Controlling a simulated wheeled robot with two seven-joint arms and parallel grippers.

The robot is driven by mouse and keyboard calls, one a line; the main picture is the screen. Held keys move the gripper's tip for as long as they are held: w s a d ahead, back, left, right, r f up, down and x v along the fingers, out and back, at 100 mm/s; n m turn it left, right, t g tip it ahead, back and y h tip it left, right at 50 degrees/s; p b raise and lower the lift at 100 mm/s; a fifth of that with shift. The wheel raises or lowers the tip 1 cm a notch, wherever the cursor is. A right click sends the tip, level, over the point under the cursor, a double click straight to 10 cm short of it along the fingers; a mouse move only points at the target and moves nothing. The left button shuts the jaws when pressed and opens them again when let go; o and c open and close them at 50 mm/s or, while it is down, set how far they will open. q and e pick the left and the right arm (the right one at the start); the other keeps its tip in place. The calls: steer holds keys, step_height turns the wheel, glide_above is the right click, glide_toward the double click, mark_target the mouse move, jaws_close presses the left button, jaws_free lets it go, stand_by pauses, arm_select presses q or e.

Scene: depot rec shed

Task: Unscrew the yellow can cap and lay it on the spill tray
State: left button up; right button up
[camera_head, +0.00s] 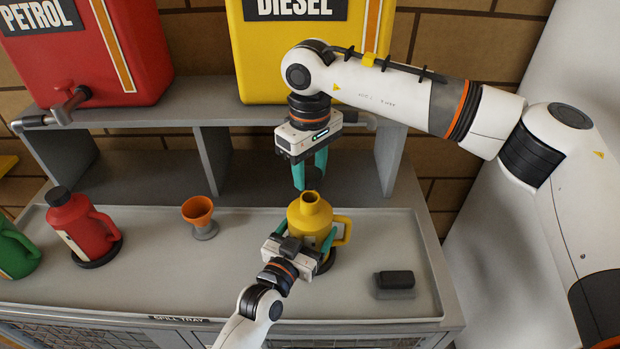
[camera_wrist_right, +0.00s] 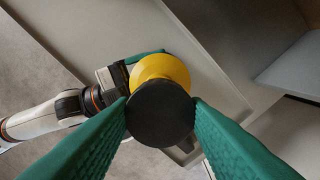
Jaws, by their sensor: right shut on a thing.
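The yellow can (camera_head: 308,218) stands upright on the spill tray (camera_head: 385,230), its neck bare. Its black cap (camera_head: 313,177) is apart from it, just above the neck. My right gripper (camera_head: 311,178) points down and is shut on the cap. In the right wrist view the cap (camera_wrist_right: 160,112) is a dark disc between the teal fingertips, hiding the neck and part of the yellow can (camera_wrist_right: 160,68). My left gripper (camera_head: 305,240) comes from the front, with its teal fingers around the can body, shut on it. Its finger also shows beside the can in the wrist view.
A red can (camera_head: 78,225) with a black cap and a green can (camera_head: 14,250) stand at left. An orange funnel (camera_head: 198,212) sits in a grey holder. A black block (camera_head: 396,279) lies at right. Petrol and diesel containers stand on the shelf behind. Tray space between funnel and can is clear.

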arm_select(q)
steer(key=o, duration=1.8)
steer(key=shift+c, duration=0.2)
